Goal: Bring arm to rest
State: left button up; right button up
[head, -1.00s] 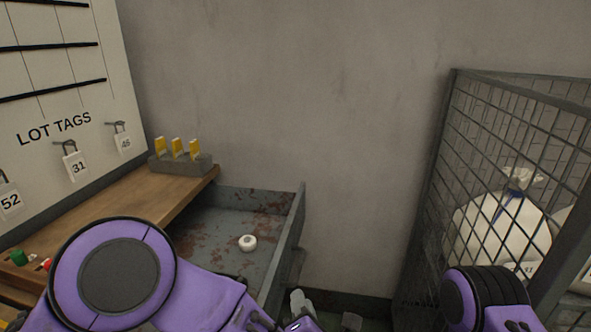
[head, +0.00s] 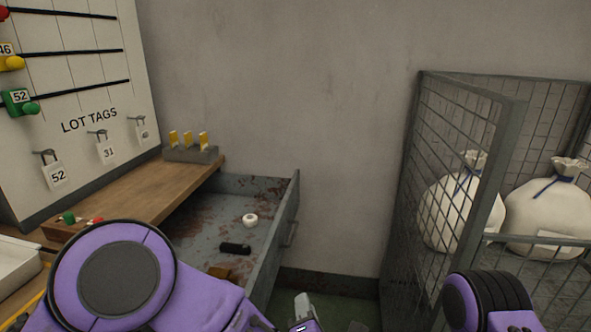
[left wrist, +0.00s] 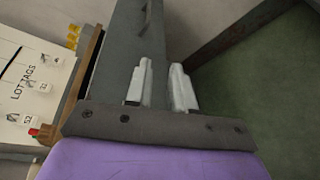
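My left arm, purple with a dark round cap, comes in at the lower left of the head view. One pale fingertip of my left gripper (head: 303,306) shows at the bottom edge, in front of the open drawer. In the left wrist view both fingers of the left gripper (left wrist: 161,88) stand apart with nothing between them. My right arm (head: 490,303) shows at the lower right as a purple and black joint. Its gripper is out of view.
An open, rusty drawer (head: 289,214) holds a white roll (head: 250,220) and a black item (head: 235,249). A wooden shelf (head: 150,200) and a lot-tag board (head: 80,75) stand left. A wire cage (head: 432,150) with white sacks (head: 548,215) stands right. Green floor between is clear.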

pick_arm(q)
jog(key=s+a+f+m+g, duration=0.4)
jog(key=s+a+f+m, duration=0.3)
jog(key=a+f+m, duration=0.35)
jog(key=s+a+f+m+g, duration=0.4)
jog(key=s+a+f+m, duration=0.3)
jog(key=a+f, duration=0.55)
jog(key=s+a+f+g+y, duration=0.2)
jog(key=s+a+f+g, duration=0.2)
jog(key=s+a, duration=0.7)
notch_tip(320, 180, up, 13)
jog(key=s+d+p, duration=0.1)
jog(key=p, duration=1.2)
jog(key=shift+s+d+f, duration=0.2)
jog(key=shift+s+d, duration=0.05)
jog(key=shift+s, duration=0.05)
